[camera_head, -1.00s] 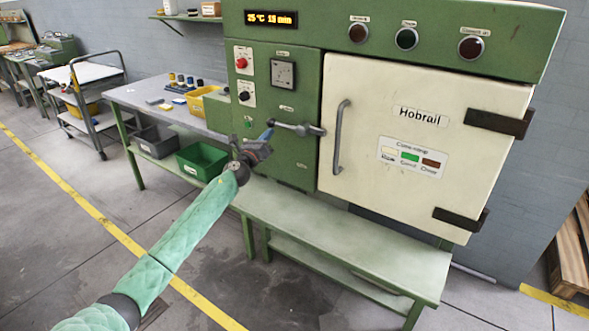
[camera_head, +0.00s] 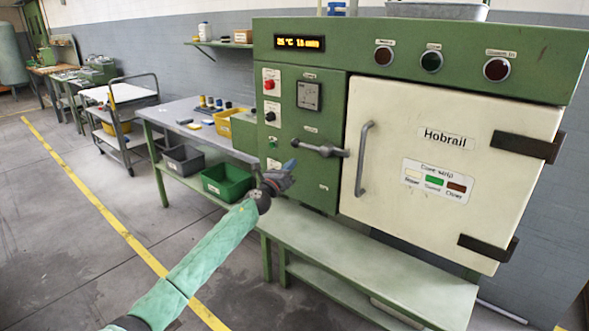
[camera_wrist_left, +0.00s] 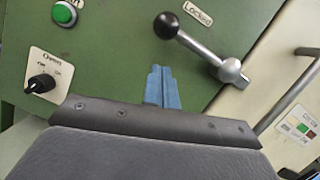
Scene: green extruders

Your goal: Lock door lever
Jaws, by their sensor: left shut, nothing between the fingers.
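The door lever (camera_head: 320,149) is a metal bar with a dark ball knob at its left end, on the front of the green machine, left of the white door (camera_head: 448,160). In the head view it lies nearly level, its right end reaching the door's left edge. It also shows in the left wrist view (camera_wrist_left: 205,52), near a "Locked" label (camera_wrist_left: 197,13). My left gripper (camera_head: 290,166) is just below and left of the knob, apart from it. Its blue fingers (camera_wrist_left: 162,88) are together and empty. My right gripper is in neither view.
A fixed vertical handle (camera_head: 363,158) stands on the door. A green bench (camera_head: 370,260) runs below the machine. A table (camera_head: 190,125) with a yellow bin (camera_head: 223,124) stands at left, above a green bin (camera_head: 227,181). Open floor lies at left front.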

